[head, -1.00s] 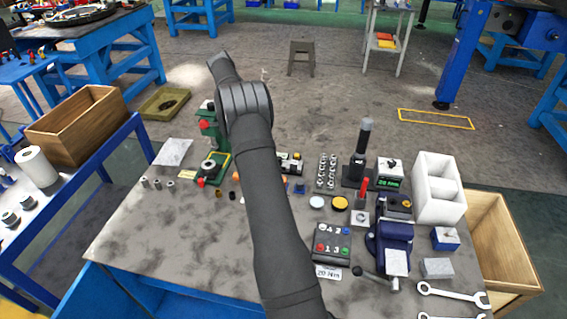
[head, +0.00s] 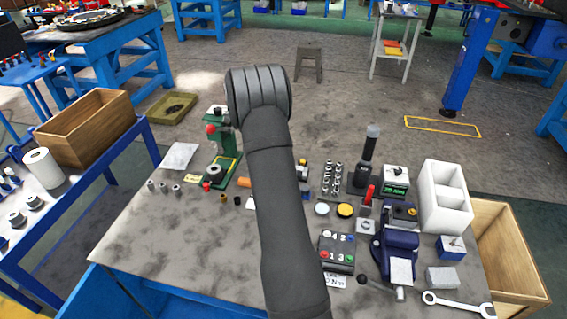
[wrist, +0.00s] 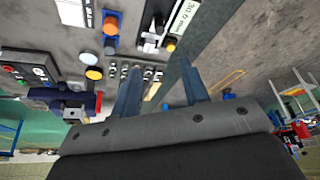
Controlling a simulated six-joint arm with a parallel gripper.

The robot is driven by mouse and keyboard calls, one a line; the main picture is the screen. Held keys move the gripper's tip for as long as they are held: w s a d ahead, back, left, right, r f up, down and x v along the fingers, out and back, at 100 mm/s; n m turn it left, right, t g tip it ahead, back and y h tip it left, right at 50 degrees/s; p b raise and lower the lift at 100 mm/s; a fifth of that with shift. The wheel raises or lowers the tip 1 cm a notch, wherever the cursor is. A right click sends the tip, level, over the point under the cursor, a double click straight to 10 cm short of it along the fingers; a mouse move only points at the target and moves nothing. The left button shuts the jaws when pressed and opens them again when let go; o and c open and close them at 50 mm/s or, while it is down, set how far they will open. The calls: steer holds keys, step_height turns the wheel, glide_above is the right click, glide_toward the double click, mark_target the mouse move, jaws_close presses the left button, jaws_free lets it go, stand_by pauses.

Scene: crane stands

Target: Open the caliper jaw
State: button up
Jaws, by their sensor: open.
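A black and silver device, apparently the caliper (wrist: 152,22), lies at the top of the wrist view. It has a yellow knob, and a white label (wrist: 183,14) reading about 30 mm is beside it. In the head view a small part of what looks like the same device (head: 303,169) shows just right of my arm; the rest is hidden. My gripper (wrist: 160,78) is open, with two dark blue fingers apart and nothing between them. The device is beyond the fingertips, apart from them. My gripper is not visible in the head view.
A green press (head: 222,160) stands left of my arm. Right of it are a socket rack (head: 333,178), a tall black post (head: 367,160), a button box (head: 337,251), a blue vise (head: 398,242) and a white divided block (head: 446,196). The table's front left (head: 190,240) is clear.

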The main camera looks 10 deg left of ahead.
steer(key=x, duration=1.7)
steer(key=shift+w+d, duration=0.1)
steer(key=shift+d, duration=0.05)
steer(key=shift+c, duration=0.2)
